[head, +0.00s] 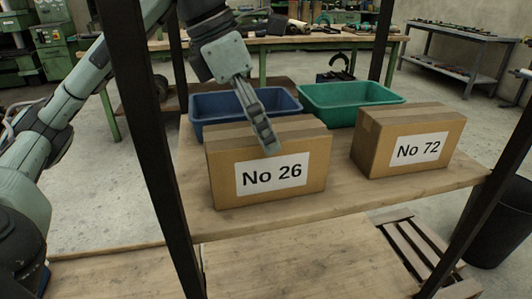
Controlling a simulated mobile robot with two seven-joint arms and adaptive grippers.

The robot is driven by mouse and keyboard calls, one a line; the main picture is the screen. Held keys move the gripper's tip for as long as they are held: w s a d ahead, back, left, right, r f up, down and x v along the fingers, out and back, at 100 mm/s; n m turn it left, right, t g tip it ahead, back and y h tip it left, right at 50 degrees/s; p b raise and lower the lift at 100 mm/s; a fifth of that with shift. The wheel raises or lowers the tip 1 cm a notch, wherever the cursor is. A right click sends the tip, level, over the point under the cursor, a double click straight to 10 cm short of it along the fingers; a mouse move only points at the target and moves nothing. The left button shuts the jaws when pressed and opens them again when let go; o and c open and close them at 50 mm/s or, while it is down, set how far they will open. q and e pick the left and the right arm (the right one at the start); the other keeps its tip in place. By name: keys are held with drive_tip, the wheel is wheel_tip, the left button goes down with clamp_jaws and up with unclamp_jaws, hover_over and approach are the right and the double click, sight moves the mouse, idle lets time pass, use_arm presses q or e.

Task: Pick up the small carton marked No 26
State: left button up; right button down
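The small carton marked No 26 (222,170) is a brown cardboard box with a white label, upright on the wooden shelf (330,205), left of centre. My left gripper (265,142) comes down over the carton's top, with its fingertip overlapping the upper edge of the label. The fingers appear edge-on, so their opening is hidden, and I cannot tell whether they touch the carton. My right gripper is not in view.
A similar carton marked No 72 (375,150) stands to the right with a gap between. A blue bin (205,104) and a green bin (385,94) sit behind the cartons. Dark shelf posts (150,140) frame the space. Some bare shelf lies in front.

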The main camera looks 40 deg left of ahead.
use_arm(q)
drive_tip(key=x, duration=0.5)
drive_tip(key=shift+w+d, duration=0.15)
drive_tip(key=shift+d, duration=0.05)
drive_tip(key=shift+c, duration=0.3)
drive_tip(key=c, duration=1.9)
drive_tip(key=shift+r, duration=0.1)
